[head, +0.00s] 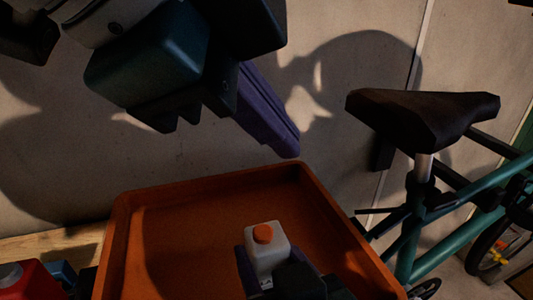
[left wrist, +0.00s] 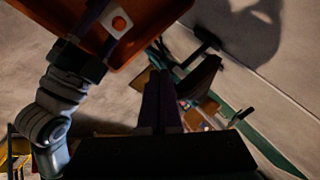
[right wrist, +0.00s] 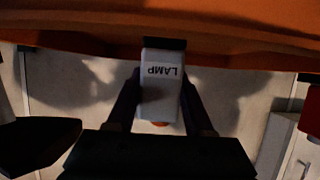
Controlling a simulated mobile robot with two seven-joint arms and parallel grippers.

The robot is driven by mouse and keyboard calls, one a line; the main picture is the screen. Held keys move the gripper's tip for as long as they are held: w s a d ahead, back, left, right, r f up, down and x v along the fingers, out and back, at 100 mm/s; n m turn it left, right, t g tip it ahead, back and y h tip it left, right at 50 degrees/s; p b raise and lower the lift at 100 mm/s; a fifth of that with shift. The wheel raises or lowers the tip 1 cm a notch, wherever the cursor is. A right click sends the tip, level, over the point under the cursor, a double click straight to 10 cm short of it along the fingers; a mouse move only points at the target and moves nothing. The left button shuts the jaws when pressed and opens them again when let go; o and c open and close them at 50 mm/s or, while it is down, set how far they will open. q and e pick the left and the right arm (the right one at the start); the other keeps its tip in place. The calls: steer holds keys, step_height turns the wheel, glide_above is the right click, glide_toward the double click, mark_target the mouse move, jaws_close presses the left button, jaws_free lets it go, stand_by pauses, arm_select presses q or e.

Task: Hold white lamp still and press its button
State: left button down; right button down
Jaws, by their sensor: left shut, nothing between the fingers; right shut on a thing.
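The white lamp (head: 267,256) is a small white box with an orange button (head: 263,233) on top. My right gripper (head: 266,264) is shut on its sides, at the bottom of the head view. In the right wrist view the lamp (right wrist: 162,90) shows its LAMP label upside down between the fingers. My left gripper (head: 288,152) is shut and empty, above and away from the lamp, over the tray's far edge. In the left wrist view its closed fingers (left wrist: 160,80) are apart from the lamp (left wrist: 117,24). I cannot tell whether the lamp's base touches the tray.
An orange tray (head: 205,184) with raised rims lies behind and around the lamp in the head view. A bicycle with a black saddle (head: 425,115) stands at the right. A red container (head: 32,282) is at the lower left. A plain wall is behind.

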arm_select(q)
steer(key=a+n+t, duration=0.1)
steer(key=a+n, duration=0.1)
steer(key=n, duration=0.1)
glide_above(253, 242)
steer(key=shift+n, duration=0.3)
steer(key=shift+s+f, duration=0.1)
steer(key=shift+f, duration=3.8)
steer(key=shift+f, duration=0.1)
steer(key=shift+f, duration=0.35)
steer(key=shift+f, duration=0.45)
steer(key=shift+r, duration=0.95)
